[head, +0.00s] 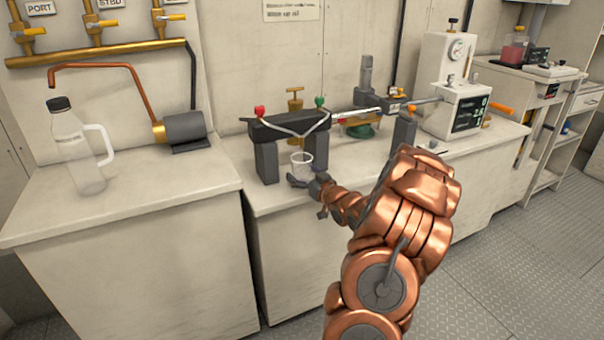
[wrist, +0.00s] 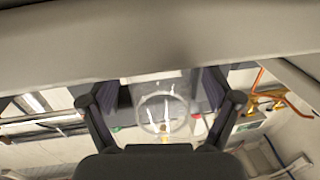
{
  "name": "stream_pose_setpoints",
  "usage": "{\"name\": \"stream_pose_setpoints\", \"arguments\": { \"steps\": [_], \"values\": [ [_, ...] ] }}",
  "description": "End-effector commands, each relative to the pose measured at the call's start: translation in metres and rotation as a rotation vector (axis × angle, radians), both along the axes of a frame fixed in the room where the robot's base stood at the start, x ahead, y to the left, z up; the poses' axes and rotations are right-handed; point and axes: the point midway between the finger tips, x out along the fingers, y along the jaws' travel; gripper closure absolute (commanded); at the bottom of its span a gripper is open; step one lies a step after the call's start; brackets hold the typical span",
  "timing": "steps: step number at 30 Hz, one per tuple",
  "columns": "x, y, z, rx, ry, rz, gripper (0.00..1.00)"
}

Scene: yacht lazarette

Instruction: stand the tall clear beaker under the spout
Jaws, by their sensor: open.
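A clear beaker (head: 302,161) stands upright on the right-hand counter, between the dark legs of a bench stand (head: 288,128). Two pale tubes, with a red knob and a green knob at their tops, slope down to a joint (head: 303,136) just above the beaker. My gripper (head: 308,181) is low at the beaker's near side and hides part of its base. In the wrist view the beaker's round clear outline (wrist: 163,108) lies between the two open fingers (wrist: 165,92), with gaps visible on both sides. I cannot tell whether anything touches the beaker's base.
A clear jug with a black cap (head: 72,148) stands on the left counter, below a copper pipe (head: 95,67). A gauge machine (head: 450,85) stands right of the stand. The front of the left counter (head: 150,225) is clear.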

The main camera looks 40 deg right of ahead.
Motion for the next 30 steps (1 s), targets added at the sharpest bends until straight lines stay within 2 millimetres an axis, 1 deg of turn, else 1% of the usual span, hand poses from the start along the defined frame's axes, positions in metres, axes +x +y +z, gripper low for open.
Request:
{"name": "stream_pose_setpoints", "arguments": {
  "steps": [9,18,24,30],
  "values": [
    [-0.045,0.006,-0.001,0.002,0.003,-0.004,0.11],
    [-0.084,0.014,0.0,-0.001,0.002,-0.004,0.11],
    [-0.102,0.018,0.0,-0.001,0.001,-0.001,0.11],
    [-0.11,0.02,0.0,0.001,-0.001,-0.001,0.11]
  ]
}}
